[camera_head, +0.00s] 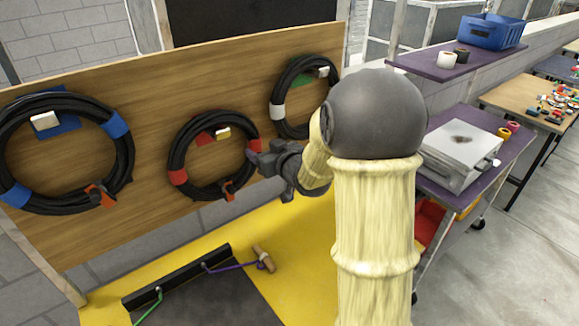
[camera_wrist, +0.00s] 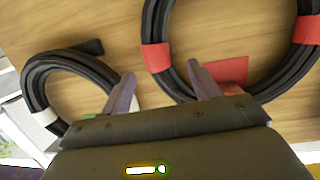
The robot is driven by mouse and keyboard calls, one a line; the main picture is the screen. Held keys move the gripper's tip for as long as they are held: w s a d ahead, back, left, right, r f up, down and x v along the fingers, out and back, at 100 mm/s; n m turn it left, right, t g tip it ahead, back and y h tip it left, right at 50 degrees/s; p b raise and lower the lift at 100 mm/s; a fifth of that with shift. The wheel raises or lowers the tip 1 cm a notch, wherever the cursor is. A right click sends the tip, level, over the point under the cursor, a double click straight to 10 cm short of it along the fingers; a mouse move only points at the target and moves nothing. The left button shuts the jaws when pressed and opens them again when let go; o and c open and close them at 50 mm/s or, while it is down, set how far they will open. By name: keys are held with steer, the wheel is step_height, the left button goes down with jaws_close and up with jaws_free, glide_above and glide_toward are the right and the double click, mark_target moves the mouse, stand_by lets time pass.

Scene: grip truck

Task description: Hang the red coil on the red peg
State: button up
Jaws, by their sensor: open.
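The red coil (camera_head: 178,150), a black cable ring with red bands, is upright against the wooden board, between two other coils. The red peg, with a red plate (camera_head: 203,137) and a pale tip (camera_head: 222,133), shows inside the ring near its top, so the coil appears to hang around it. My gripper (camera_head: 256,160) is open at the coil's right side, close to its right red band. In the wrist view, part of the red coil (camera_wrist: 152,20) shows between my spread fingers (camera_wrist: 163,84); contact cannot be told. The red plate (camera_wrist: 228,72) is partly hidden there.
A blue-banded coil (camera_head: 122,160) hangs left and a white-banded coil (camera_head: 278,90) right, which also shows in the wrist view (camera_wrist: 35,85). Below is a yellow surface (camera_head: 205,245) with a dark rail. A purple-topped cart (camera_head: 500,160) with a grey case stands right.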

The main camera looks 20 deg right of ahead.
steer(key=b+v, duration=0.1)
steer(key=v, duration=1.2)
steer(key=shift+s+b, duration=0.15)
steer(key=shift+b, duration=0.15)
steer(key=shift+d+r, duration=0.1)
step_height(320, 180, down, 9)
steer(key=s+m+g+h, duration=0.2)
steer(key=s+g+h, duration=0.1)
steer(key=g+h, duration=0.15)
steer(key=s+a+f+m+g, duration=0.1)
steer(key=s+a+f+g, duration=0.3)
steer(key=s+f+g, duration=0.3)
steer(key=s+g, duration=0.1)
steer(key=s, duration=0.3)
steer(key=shift+s+a+f+y, duration=0.2)
steer(key=shift+a+f+y, duration=0.15)
